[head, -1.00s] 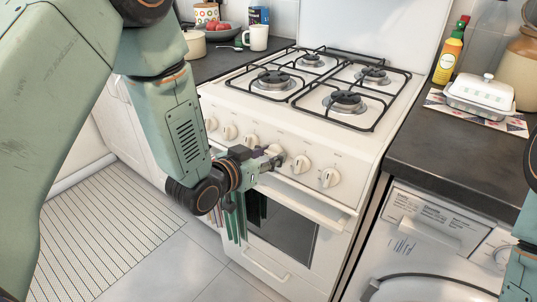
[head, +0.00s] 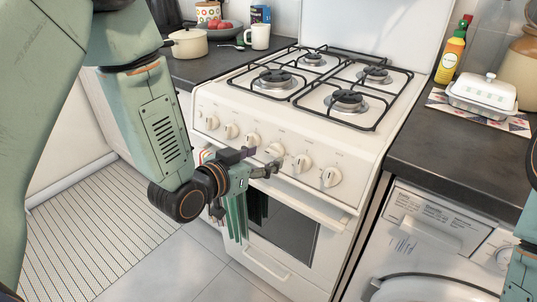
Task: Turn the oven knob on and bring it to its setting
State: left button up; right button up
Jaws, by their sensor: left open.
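The white oven and hob (head: 290,215) stands in the middle, with a row of several cream knobs along its front panel. Which of them is the oven knob cannot be read from the labels. My left gripper (head: 267,168) is open and empty, in front of the panel just below the fourth knob from the left (head: 275,151). A small gap seems to lie between fingertips and knob, but contact is hard to judge. The fifth knob (head: 302,163) and the rightmost knob (head: 330,176) are clear to the right. My right gripper is out of view.
The oven door handle (head: 310,207) runs below the knobs, and a striped towel (head: 236,218) hangs behind my left wrist. Black pan grates (head: 320,85) top the hob. A washer (head: 430,240) stands under the right counter. The floor at left is clear.

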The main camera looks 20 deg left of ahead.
pick_arm(q)
jog(key=shift+v, duration=2)
jog(key=s+a+f+n+g+y, duration=0.35)
jog(key=s+f+g, duration=0.45)
jog(key=s+f, duration=0.7)
jog(key=s+f+g, duration=0.3)
jog(key=s+f, duration=0.2)
jog(key=s, duration=0.3)
jog(key=s+f+g+y, duration=0.1)
jog(key=s+f+g, duration=0.1)
jog(key=s+f, duration=0.4)
jog(key=shift+s+a+n+g, duration=0.4)
jog(key=shift+s+a+n, duration=0.05)
jog(key=shift+s, duration=0.7)
jog(key=shift+y, duration=0.25)
